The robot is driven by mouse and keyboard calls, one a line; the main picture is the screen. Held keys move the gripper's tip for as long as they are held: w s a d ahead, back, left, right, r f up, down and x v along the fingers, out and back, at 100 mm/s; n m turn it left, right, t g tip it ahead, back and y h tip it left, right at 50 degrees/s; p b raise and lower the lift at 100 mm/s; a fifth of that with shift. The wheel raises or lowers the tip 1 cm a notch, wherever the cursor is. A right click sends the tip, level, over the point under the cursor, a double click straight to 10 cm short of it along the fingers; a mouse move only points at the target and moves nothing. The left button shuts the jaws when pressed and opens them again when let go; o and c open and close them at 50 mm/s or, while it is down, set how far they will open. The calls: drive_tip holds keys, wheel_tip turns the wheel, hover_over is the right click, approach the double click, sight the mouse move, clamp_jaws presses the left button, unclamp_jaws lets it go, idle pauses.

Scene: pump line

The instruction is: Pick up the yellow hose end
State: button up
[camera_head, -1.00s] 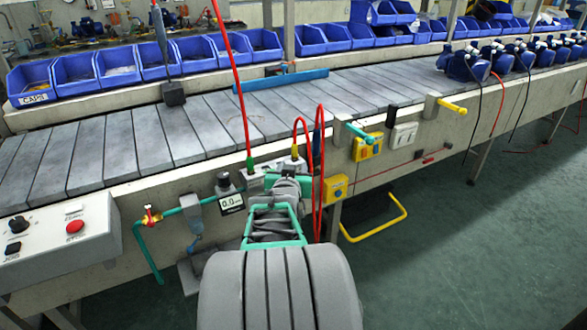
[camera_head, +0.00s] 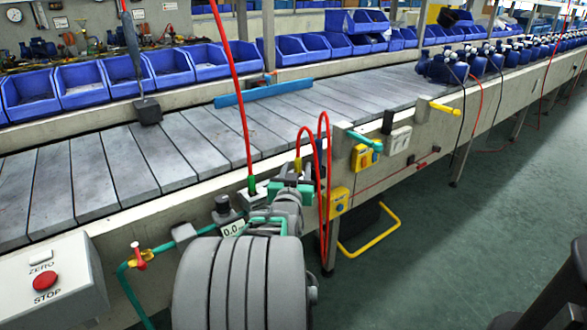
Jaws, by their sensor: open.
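The yellow hose end (camera_head: 298,166) is a short yellow sleeve on a looped red hose (camera_head: 304,132). It stands roughly upright at the small grey block on the conveyor's near edge. My gripper (camera_head: 292,182) is open, right in front of and just below the yellow sleeve in the picture. My gripper hides the sleeve's lower part, and I cannot tell whether the sleeve is between the jaws. A green hose end (camera_head: 251,184) on another red hose stands just left of my gripper.
A gauge (camera_head: 232,228) reading 0.0 is left of my arm. A control box (camera_head: 48,283) is at lower left. A teal peg (camera_head: 364,140), a yellow peg (camera_head: 445,108) and a yellow switch box (camera_head: 338,200) line the conveyor side. The slatted conveyor (camera_head: 190,145) is mostly clear.

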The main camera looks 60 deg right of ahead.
sight(299, 160)
drive_tip(key=b+x, duration=0.1)
drive_tip(key=x, duration=0.4)
drive_tip(key=shift+w+d+r, duration=0.1)
drive_tip(key=shift+c, duration=0.5)
clamp_jaws()
